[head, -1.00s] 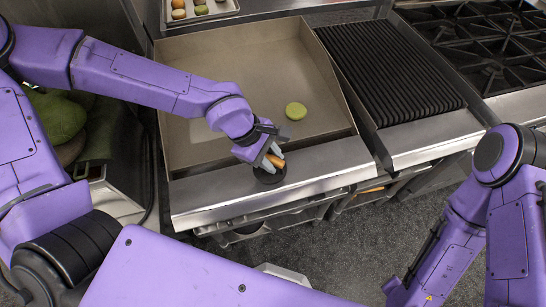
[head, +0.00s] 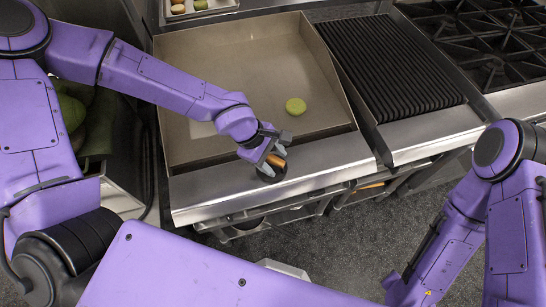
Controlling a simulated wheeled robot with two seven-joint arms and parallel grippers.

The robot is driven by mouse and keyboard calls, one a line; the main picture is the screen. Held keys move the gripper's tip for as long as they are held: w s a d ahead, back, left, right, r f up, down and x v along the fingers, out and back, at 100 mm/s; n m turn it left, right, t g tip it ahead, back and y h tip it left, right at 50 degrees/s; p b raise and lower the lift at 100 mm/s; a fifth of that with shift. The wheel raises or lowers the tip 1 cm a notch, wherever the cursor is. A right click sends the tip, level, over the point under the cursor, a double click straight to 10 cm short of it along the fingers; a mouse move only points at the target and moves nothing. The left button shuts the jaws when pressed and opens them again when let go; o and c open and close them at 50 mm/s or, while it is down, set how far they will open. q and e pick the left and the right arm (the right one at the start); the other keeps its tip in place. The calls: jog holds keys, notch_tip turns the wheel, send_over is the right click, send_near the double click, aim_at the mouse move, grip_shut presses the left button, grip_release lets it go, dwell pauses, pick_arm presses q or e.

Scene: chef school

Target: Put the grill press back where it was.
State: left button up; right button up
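The grill press (head: 268,175) is a small dark disc with an orange-brown wooden handle, at the front steel ledge of the griddle in the head view. My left gripper (head: 279,157) is at the handle, with its grey fingers closed around it. The gripper hides part of the press. The disc looks tilted and narrow, and I cannot tell whether it touches the ledge. A green round patty (head: 295,106) lies on the flat griddle (head: 220,55), behind and right of the press. My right gripper is out of view.
A ribbed black grill (head: 390,70) is right of the griddle, with a burner stove (head: 480,45) beyond it. A tray (head: 205,8) with small round items stands at the back. Raised walls edge the griddle, whose surface is mostly clear.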

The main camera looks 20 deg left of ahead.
pick_arm(q)
jog(key=p+v, duration=0.1)
jog(key=v, duration=1.1)
